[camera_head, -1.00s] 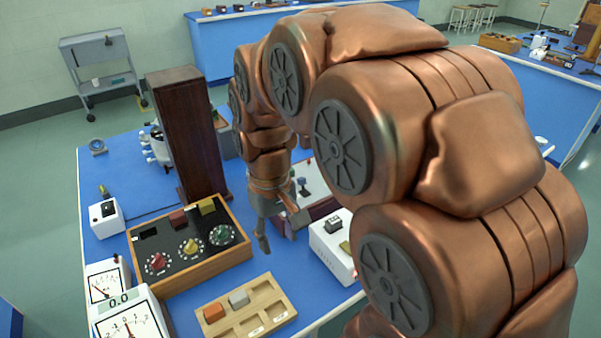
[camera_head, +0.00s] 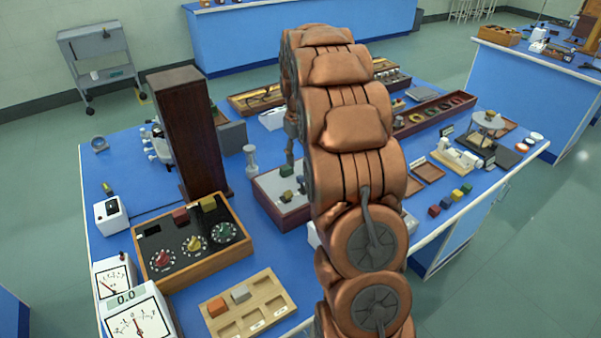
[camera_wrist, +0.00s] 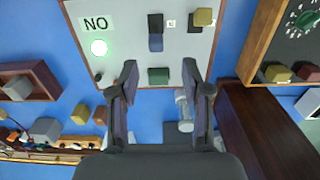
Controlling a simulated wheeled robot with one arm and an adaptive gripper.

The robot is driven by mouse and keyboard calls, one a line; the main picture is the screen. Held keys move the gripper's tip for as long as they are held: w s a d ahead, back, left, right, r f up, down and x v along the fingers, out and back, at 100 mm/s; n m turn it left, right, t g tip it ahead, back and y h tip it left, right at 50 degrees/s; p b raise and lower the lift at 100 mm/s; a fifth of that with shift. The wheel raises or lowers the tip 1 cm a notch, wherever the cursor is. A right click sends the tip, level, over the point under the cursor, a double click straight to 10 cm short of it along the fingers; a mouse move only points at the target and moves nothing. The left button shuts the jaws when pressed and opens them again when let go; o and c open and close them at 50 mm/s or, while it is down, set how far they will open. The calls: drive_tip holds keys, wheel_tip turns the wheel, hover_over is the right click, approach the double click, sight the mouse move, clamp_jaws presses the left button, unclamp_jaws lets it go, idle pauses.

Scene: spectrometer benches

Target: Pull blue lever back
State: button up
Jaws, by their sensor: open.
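The blue lever (camera_wrist: 155,42) stands on a white panel in the wrist view, dark at its far end. It lies ahead of my open gripper (camera_wrist: 160,70), roughly centred between the finger lines and apart from both fingers. A green block (camera_wrist: 158,76) on the panel's near edge shows between the fingertips. The panel's box (camera_head: 283,212) stands mid-table in the head view. There my arm hides its right part and most of my gripper, and the lever is too small to tell apart.
A tall dark wooden column (camera_head: 190,135) and a dial box (camera_head: 195,245) stand to the left in the head view. A grey-white post (camera_head: 251,160) stands behind the panel box.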

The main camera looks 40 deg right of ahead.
sight(300, 176)
drive_tip(key=shift+w+d+f, duration=0.2)
drive_tip(key=shift+d+f, duration=0.1)
drive_tip(key=shift+d, duration=0.05)
drive_tip(key=shift+f+p, duration=1.4)
drive_tip(key=shift+f, duration=2.25)
clamp_jaws()
